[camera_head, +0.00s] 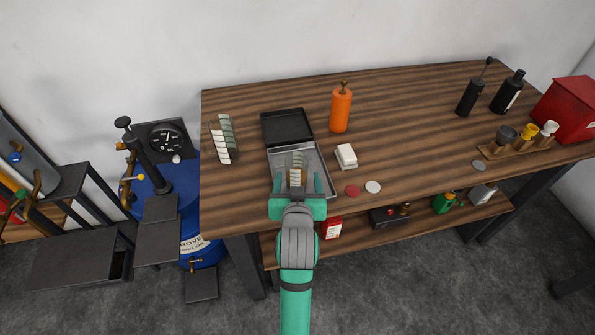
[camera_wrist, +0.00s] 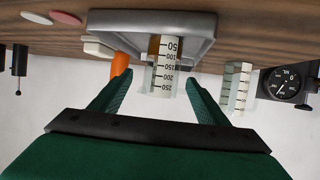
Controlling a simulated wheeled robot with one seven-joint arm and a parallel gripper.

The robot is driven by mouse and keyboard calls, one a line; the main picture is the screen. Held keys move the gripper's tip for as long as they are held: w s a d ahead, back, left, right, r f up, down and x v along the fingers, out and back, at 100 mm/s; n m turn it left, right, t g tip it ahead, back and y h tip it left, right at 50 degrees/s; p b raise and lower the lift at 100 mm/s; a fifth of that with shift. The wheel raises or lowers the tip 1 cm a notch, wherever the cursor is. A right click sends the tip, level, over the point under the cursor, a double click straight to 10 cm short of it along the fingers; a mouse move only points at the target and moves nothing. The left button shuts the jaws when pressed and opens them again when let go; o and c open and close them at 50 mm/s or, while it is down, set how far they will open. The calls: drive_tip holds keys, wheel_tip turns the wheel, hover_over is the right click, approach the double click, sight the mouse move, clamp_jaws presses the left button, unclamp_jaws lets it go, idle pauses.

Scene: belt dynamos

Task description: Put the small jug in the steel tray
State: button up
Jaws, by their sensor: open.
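The small jug (camera_head: 297,163), clear with dark graduation marks, stands in the steel tray (camera_head: 273,164), near its front. In the wrist view, which is upside down, the jug (camera_wrist: 164,72) lies between my fingers with a gap on each side. The grey tray (camera_wrist: 205,28) shows behind it; whether the jug's base rests fully on the tray floor cannot be told. My gripper (camera_head: 298,181) is open at the tray's front edge; its fingers also show in the wrist view (camera_wrist: 157,92).
A larger marked jug (camera_head: 224,139) stands on the bench to the left. An orange bottle (camera_head: 341,108), a white block (camera_head: 346,156) and red (camera_head: 353,190) and white (camera_head: 373,187) discs lie to the tray's right. The bench middle right is clear.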

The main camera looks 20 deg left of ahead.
drive_tip(key=shift+v, duration=1.15)
